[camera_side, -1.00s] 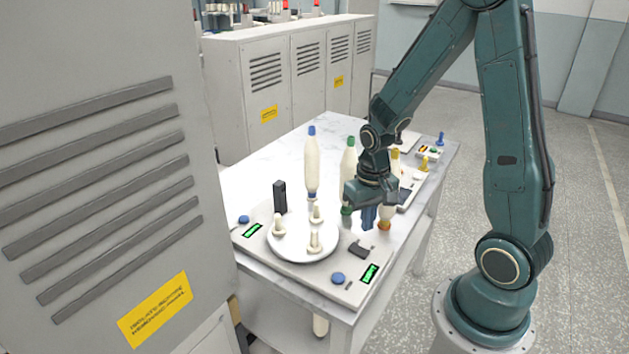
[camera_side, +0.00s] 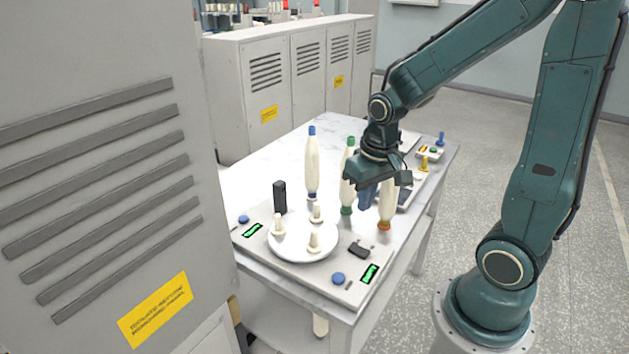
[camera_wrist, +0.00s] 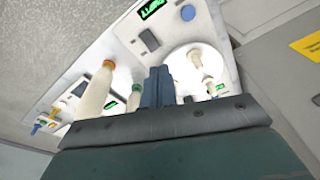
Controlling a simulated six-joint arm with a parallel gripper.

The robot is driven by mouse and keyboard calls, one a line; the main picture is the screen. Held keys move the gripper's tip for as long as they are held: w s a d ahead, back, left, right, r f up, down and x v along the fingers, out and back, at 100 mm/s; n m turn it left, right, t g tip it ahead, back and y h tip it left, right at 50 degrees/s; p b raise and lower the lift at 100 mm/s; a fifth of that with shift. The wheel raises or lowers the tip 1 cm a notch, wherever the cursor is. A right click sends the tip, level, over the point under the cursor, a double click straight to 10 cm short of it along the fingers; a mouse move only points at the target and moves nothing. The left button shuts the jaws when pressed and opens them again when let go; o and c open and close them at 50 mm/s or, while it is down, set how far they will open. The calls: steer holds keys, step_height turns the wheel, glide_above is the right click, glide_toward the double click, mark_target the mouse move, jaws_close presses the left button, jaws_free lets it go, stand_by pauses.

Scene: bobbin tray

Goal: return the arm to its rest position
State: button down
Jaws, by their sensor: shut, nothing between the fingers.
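My gripper (camera_side: 367,199) is shut and empty. In the side view it hangs pointing down over the table, close to the bobbins at the right of the round plate; in the wrist view its blue fingers (camera_wrist: 158,86) are together. A bobbin with an orange base (camera_side: 387,208) stands upright just right of the fingers and partly behind my gripper's body. A green-tipped bobbin (camera_side: 347,180) stands just left of it. A blue-tipped bobbin (camera_side: 312,165) stands further left. I cannot tell whether the fingers touch any bobbin.
A white round plate (camera_side: 290,250) with several pegs lies on the table (camera_side: 262,183). A black upright block (camera_side: 280,197), blue buttons (camera_side: 338,278) and green displays surround it. Small blue and yellow pegs (camera_side: 424,164) stand at the far right. A large grey cabinet (camera_side: 100,120) fills the left.

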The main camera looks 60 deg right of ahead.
steer(key=s+a+r+n+t, duration=0.2)
steer(key=s+a+r, duration=0.1)
steer(key=r, duration=0.3)
steer(key=s+a+r+n+t, duration=0.2)
steer(key=s+a+r, duration=0.2)
steer(key=s+r, duration=0.2)
steer(key=shift+r, duration=0.75)
